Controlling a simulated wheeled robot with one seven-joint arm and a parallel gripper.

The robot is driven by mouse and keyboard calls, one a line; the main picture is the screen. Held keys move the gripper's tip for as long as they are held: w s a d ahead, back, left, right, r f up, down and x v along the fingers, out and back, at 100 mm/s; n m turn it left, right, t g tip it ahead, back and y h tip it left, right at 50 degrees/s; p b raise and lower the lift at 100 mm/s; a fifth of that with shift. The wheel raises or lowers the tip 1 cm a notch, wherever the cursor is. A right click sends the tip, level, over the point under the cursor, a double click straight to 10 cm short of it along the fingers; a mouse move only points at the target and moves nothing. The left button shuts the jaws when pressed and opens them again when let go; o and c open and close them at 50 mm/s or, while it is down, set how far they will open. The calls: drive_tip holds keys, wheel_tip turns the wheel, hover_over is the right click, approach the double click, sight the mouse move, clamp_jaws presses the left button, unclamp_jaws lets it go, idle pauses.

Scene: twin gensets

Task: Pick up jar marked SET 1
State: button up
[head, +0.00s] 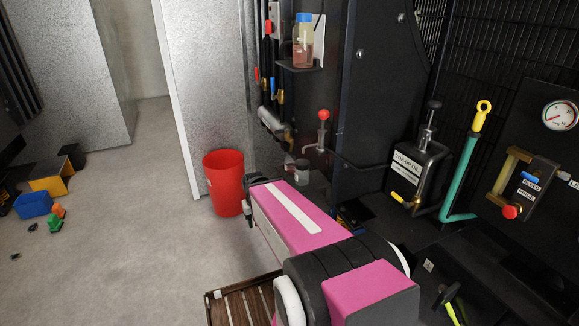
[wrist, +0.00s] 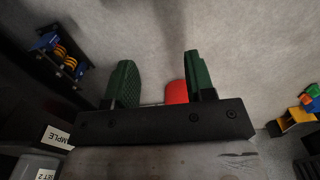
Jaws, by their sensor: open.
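No marking reading SET 1 is legible in either view. In the head view, a small jar (head: 301,170) with a pale label stands below the red-knobbed tap, just beyond my pink arm; its label is too small to read. A larger clear jar (head: 303,45) with a blue cap and reddish contents stands on a small wall shelf above. My gripper (wrist: 160,60) shows in the wrist view with two green fingers apart and nothing between them. The red bucket shows behind the fingers. In the head view my arm's far end is beside the bucket, left of the small jar.
The red bucket (head: 225,182) stands on the floor left of my arm. Labels reading SAMPLE (wrist: 55,136) and SET 2 (wrist: 45,174) show at the wrist view's lower left. Blue (head: 33,204) and yellow (head: 50,178) bins lie far left. Dark machine panels crowd the right; the floor left is mostly clear.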

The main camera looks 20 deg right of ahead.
drive_tip(key=shift+o, duration=0.3)
drive_tip(key=o, duration=0.5)
drive_tip(key=shift+w, duration=0.1)
drive_tip(key=shift+o, duration=0.9)
drive_tip(key=w+d+f+n+h, duration=0.2)
drive_tip(key=w+d+n+h, duration=0.3)
drive_tip(key=w+d, duration=0.2)
drive_tip(key=shift+d+f, duration=0.35)
drive_tip(key=n+t+h, duration=0.7)
drive_tip(key=n+h, duration=0.4)
drive_tip(key=n, duration=0.7)
approach(287, 165)
drive_tip(key=d, duration=0.2)
drive_tip(key=shift+w+a+x, duration=0.1)
drive_tip(key=shift+w+x, duration=0.05)
drive_tip(key=shift+x, duration=1.65)
drive_tip(key=shift+w+a+x, duration=0.1)
drive_tip(key=shift+w+x, duration=0.05)
drive_tip(key=shift+x, duration=1.7)
drive_tip(key=shift+w+x, duration=0.15)
drive_tip(key=shift+x, duration=1.65)
